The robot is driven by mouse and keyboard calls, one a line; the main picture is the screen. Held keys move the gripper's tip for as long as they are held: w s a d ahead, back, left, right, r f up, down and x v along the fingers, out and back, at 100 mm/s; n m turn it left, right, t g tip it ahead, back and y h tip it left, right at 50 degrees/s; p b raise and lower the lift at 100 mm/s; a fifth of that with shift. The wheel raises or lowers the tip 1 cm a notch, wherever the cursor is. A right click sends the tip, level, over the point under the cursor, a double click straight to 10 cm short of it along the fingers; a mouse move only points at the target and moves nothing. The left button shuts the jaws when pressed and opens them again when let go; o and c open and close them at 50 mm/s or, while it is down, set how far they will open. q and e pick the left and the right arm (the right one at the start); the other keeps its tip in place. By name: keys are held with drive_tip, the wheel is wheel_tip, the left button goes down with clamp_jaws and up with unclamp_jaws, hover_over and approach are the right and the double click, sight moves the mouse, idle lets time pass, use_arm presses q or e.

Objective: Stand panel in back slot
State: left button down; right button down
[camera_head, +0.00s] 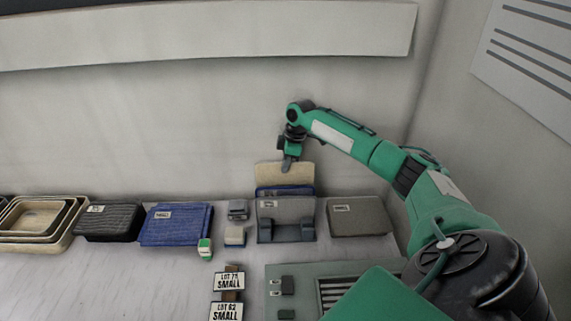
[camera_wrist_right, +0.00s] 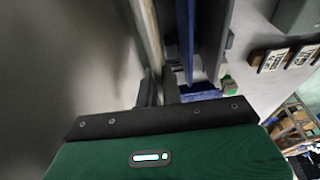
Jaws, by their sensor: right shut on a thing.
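A beige panel (camera_head: 270,177) stands upright at the back of the grey slotted holder (camera_head: 285,236). My right gripper (camera_head: 288,163) is shut on its top edge from above. In the right wrist view the beige panel (camera_wrist_right: 147,28) runs between the fingers (camera_wrist_right: 158,92). A blue panel (camera_head: 285,190) stands just in front of it, and a grey panel (camera_head: 286,209) with a label stands in front of that. The lower edge of the beige panel is hidden behind them, so I cannot tell whether it is seated in the back slot. My left gripper is out of view.
A grey labelled stack (camera_head: 360,217) lies right of the holder. Blue (camera_head: 176,226) and black (camera_head: 109,222) stacks and beige nested trays (camera_head: 38,218) lie left. Small grey blocks (camera_head: 236,235) sit close to the holder's left. The wall (camera_head: 180,130) rises close behind.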

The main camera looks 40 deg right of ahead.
idle(0.4)
drive_tip(key=shift+f+p, duration=0.1)
drive_tip(key=shift+p, duration=0.3)
drive_tip(key=shift+p, duration=0.45)
drive_tip(key=shift+f, duration=0.2)
idle(0.7)
drive_tip(key=shift+f, duration=1.15)
drive_tip(key=shift+f, duration=0.15)
drive_tip(key=shift+f+b, duration=0.1)
drive_tip(key=shift+b, duration=0.2)
drive_tip(key=shift+f, duration=0.65)
